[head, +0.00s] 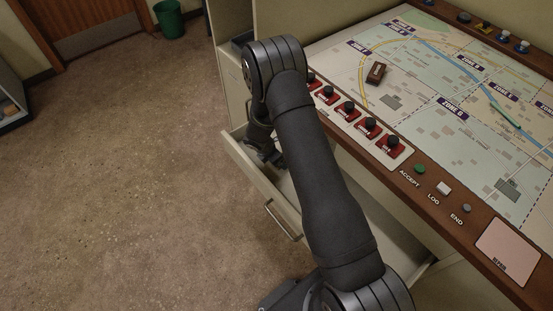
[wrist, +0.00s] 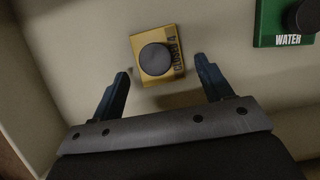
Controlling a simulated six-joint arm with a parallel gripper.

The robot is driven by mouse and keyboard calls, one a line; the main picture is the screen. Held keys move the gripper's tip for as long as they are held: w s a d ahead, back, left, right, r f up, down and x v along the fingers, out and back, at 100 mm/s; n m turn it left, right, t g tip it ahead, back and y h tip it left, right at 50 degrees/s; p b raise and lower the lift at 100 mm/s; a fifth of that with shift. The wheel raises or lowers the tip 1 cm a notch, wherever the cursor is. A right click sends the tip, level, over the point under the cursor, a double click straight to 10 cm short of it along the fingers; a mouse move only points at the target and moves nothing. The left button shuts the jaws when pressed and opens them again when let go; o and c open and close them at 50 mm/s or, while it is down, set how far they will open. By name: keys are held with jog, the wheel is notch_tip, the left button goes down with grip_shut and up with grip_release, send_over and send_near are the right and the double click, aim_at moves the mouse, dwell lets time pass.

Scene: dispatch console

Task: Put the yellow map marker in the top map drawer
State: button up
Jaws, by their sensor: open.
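The yellow map marker (wrist: 177,70), a square plate with a round black knob and dark lettering, lies flat on a pale surface in the wrist view. My gripper (wrist: 161,72) is open, with one finger on each side of the marker's near part; I see no grip on it. In the head view the map drawer (head: 249,168) under the console is pulled out. My gripper end is low at the drawer's far end, mostly hidden by my arm. The yellow marker cannot be seen in the head view.
A green WATER marker (wrist: 271,25) lies right of the yellow one in the wrist view, with a pale wall at left.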

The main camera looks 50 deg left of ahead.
jog(key=v, duration=1.1)
jog(key=shift+r, duration=0.2)
jog(key=x, duration=1.2)
jog(key=shift+f, duration=0.2)
jog(key=shift+r, duration=1.15)
jog(key=shift+f, duration=0.15)
